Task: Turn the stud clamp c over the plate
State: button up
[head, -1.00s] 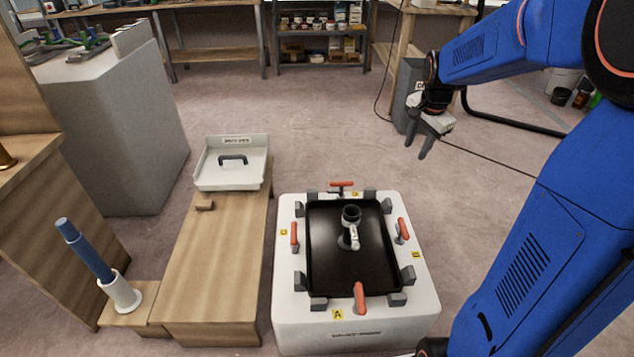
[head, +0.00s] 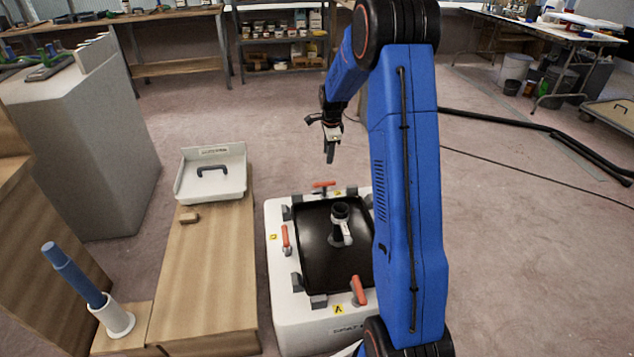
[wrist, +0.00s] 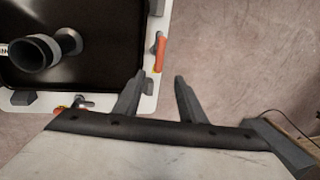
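The black plate (head: 318,262) lies on the white fixture block (head: 283,322), with a dark pipe stub (head: 340,212) standing on it. Orange-handled clamps sit around its rim: the left clamp (head: 285,240), the far clamp (head: 324,184) and the near clamp (head: 358,291) beside label A. The left one's yellow label looks like C but is too small to be sure. Its handle lies along the plate's edge, not across it. My arm hides the right clamp. My gripper (head: 330,152) hangs beyond the far edge, empty. The wrist view shows its fingers (wrist: 155,88) apart, near an orange handle (wrist: 157,52).
A wooden bench (head: 215,270) stands left of the fixture, with a white tray (head: 185,185) holding a black handle. A blue rod stands in a white holder (head: 115,318) at front left. A grey pedestal (head: 90,160) is further left. Floor beyond the fixture is clear.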

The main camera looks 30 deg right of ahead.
aim_at(326, 182)
jog(key=w+f, duration=0.1)
jog(key=f, duration=0.4)
jog(key=w+f, duration=0.1)
jog(key=f, duration=0.5)
jog(key=w+d+f, duration=0.1)
jog(key=f, duration=0.4)
jog(key=shift+f, duration=0.4)
jog(key=shift+c, duration=0.2)
jog(key=shift+w, duration=0.1)
grip_shut()
